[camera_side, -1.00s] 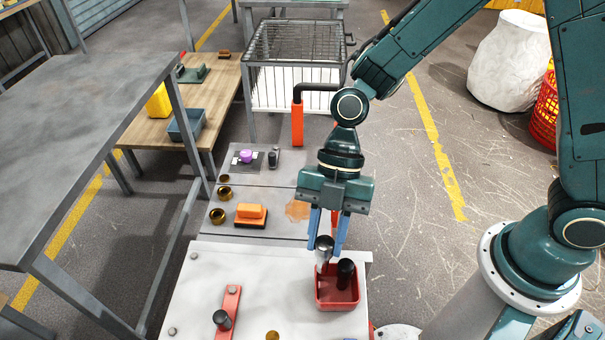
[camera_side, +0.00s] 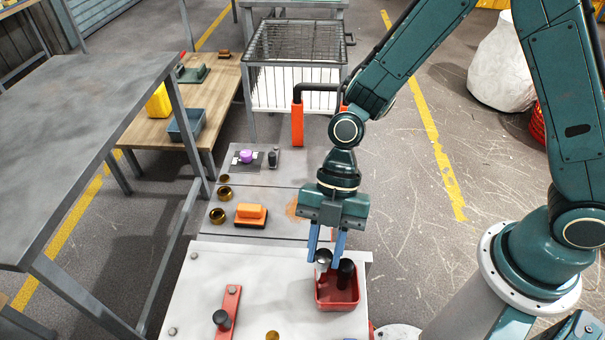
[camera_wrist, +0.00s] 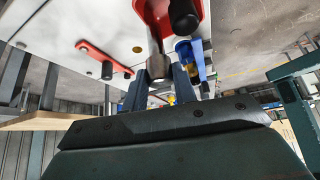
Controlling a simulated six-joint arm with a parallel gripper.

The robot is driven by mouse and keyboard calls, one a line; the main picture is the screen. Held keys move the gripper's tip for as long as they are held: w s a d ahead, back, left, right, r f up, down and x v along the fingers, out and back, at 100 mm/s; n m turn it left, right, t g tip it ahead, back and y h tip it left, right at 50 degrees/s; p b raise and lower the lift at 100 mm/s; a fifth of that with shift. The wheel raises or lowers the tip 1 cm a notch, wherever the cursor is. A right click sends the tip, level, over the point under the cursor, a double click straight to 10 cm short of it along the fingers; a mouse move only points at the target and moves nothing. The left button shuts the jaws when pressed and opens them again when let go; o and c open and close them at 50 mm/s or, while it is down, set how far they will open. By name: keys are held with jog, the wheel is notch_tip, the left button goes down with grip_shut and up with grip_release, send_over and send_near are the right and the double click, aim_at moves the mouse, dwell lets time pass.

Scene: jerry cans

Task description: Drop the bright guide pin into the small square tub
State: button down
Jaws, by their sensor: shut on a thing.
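The bright guide pin (camera_side: 322,267) is silvery with a dark top. My gripper (camera_side: 326,259) is shut on it and holds it roughly upright at the left inner side of the small red square tub (camera_side: 338,303). Its lower end appears to be within the tub's opening; whether it touches the floor is hidden. A black pin (camera_side: 346,273) stands in the tub, just right of the held pin. In the wrist view, the bright pin (camera_wrist: 156,55) is between my fingers, with the red tub (camera_wrist: 201,30) and black pin (camera_wrist: 184,15) beyond.
The tub stands on a white table (camera_side: 265,285). A red bar (camera_side: 229,308) with a black knob (camera_side: 221,319) lies to its left. An orange block (camera_side: 250,214) and brass rings (camera_side: 224,193) sit on the grey surface behind. The white table between bar and tub is mostly clear.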

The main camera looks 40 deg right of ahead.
jog(key=shift+f, duration=0.3)
jog(key=c, duration=1.1)
grip_release()
jog(key=shift+r, duration=0.15)
jog(key=shift+r, duration=0.45)
jog(key=v, duration=1.2)
jog(key=shift+r, duration=0.1)
